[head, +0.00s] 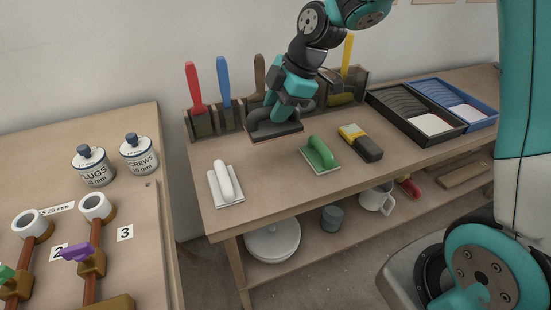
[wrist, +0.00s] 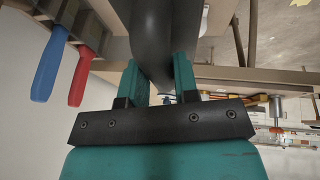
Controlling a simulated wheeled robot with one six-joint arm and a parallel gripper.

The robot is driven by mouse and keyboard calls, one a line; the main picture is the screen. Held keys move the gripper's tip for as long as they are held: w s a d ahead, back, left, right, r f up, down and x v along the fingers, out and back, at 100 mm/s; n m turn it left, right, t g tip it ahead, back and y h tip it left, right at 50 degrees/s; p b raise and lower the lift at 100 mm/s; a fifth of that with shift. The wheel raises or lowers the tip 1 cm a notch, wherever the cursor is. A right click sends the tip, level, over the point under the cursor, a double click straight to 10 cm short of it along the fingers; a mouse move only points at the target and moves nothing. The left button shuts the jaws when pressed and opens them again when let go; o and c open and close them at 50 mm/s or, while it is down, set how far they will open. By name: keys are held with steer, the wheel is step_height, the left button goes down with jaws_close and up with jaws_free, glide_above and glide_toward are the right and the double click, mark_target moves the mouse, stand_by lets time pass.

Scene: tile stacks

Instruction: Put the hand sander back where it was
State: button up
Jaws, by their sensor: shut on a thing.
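My gripper (head: 281,108) is shut on a dark grey hand sander (head: 275,132), over the back part of the bench in front of the tool rack. The sander's flat base is roughly level; I cannot tell whether it touches the bench top. In the wrist view the dark handle (wrist: 153,35) lies between my gripper's teal fingers (wrist: 158,78). A white-handled sander (head: 226,186) sits on the bench to the left, and a green-handled one (head: 320,154) to the right.
A rack (head: 214,122) with red, blue, brown and yellow-handled tools stands along the wall. A black and yellow block (head: 361,142) lies right of the green sander. Black (head: 399,108) and blue (head: 461,98) trays are farther right. Bench room is clear between the white and green sanders.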

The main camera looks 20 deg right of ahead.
step_height(320, 180, down, 14)
steer(key=shift+r+b, duration=0.2)
steer(key=shift+b, duration=0.6)
steer(key=o, duration=0.9)
steer(key=shift+c, duration=0.2)
steer(key=shift+r, duration=0.1)
